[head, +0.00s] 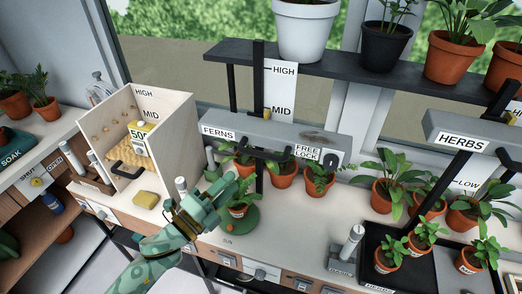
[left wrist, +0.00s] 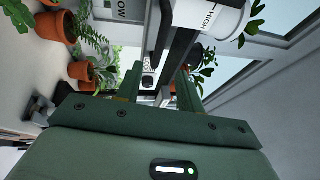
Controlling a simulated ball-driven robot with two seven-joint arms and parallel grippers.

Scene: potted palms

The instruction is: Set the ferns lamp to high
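The ferns lamp (head: 275,138) is a grey bar labelled FERNS on a black post, with a dark handle (head: 267,155) along its front. Its yellow marker (head: 267,113) is level with MID on the white scale (head: 283,88), below HIGH. A dark lock knob (head: 331,161) sits beside the FREE/LOCK label at the bar's right end; its setting is too small to tell. My left gripper (head: 229,186) is open and empty, below and left of the handle, in front of the potted ferns. In the left wrist view its fingers (left wrist: 157,88) are apart. My right gripper is out of view.
Potted ferns (head: 283,173) stand under the lamp, one on a green dish (head: 240,220) close to my gripper. A dark shelf (head: 330,68) with pots runs above. The herbs lamp (head: 470,140) is at right. A wooden box (head: 172,140) stands at left.

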